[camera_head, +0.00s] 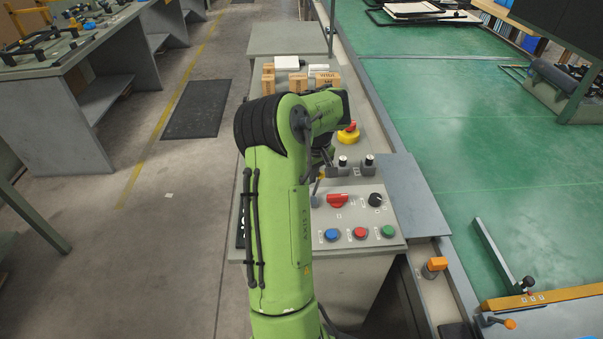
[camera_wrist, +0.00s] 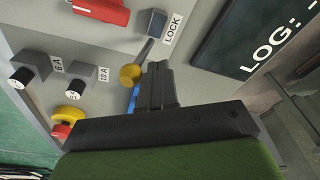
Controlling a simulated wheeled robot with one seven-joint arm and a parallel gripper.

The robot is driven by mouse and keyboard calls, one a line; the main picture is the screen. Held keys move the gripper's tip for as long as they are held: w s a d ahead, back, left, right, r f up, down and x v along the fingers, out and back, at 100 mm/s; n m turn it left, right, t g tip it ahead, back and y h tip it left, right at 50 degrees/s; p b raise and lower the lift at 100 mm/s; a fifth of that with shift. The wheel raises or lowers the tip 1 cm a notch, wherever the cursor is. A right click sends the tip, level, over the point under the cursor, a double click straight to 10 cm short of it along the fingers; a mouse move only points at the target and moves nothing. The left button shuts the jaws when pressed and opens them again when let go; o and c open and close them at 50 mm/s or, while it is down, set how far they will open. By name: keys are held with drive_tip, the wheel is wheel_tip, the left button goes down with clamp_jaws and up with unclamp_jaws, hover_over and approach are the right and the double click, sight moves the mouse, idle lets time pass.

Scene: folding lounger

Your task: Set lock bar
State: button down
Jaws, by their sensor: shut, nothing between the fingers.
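In the wrist view, a short grey lever with a yellow ball knob (camera_wrist: 131,74) rises from a dark block beside the LOCK label (camera_wrist: 173,28) on a grey panel. I take this lever for the lock bar. My gripper (camera_wrist: 158,70) is shut and empty, its fingertips just right of the knob in the picture. I cannot tell whether they touch it. A blue part (camera_wrist: 133,98) shows partly behind the fingers. In the head view, my green arm reaches over the control console (camera_head: 345,250) and hides most of the gripper and the lever.
The panel carries a red switch (camera_wrist: 95,12), two black-and-white knobs marked 6A and 10A, a yellow-and-red stop button (camera_wrist: 67,116) and a dark LOG board (camera_wrist: 255,45). Blue, red and green buttons line the console front. Boxes (camera_head: 300,82) stand behind. A green work surface (camera_head: 460,130) lies right.

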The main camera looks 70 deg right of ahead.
sight(323, 173)
drive_tip(key=shift+s+d+f, duration=0.15)
drive_tip(key=shift+s+d, duration=0.2)
drive_tip(key=shift+s, duration=0.4)
drive_tip(key=shift+s+d+f, duration=0.4)
drive_tip(key=shift+s, duration=0.2)
wheel_tip(323, 173, up, 8)
drive_tip(key=w+p, duration=0.1)
drive_tip(key=p, duration=0.5)
drive_tip(key=shift+a, duration=0.35)
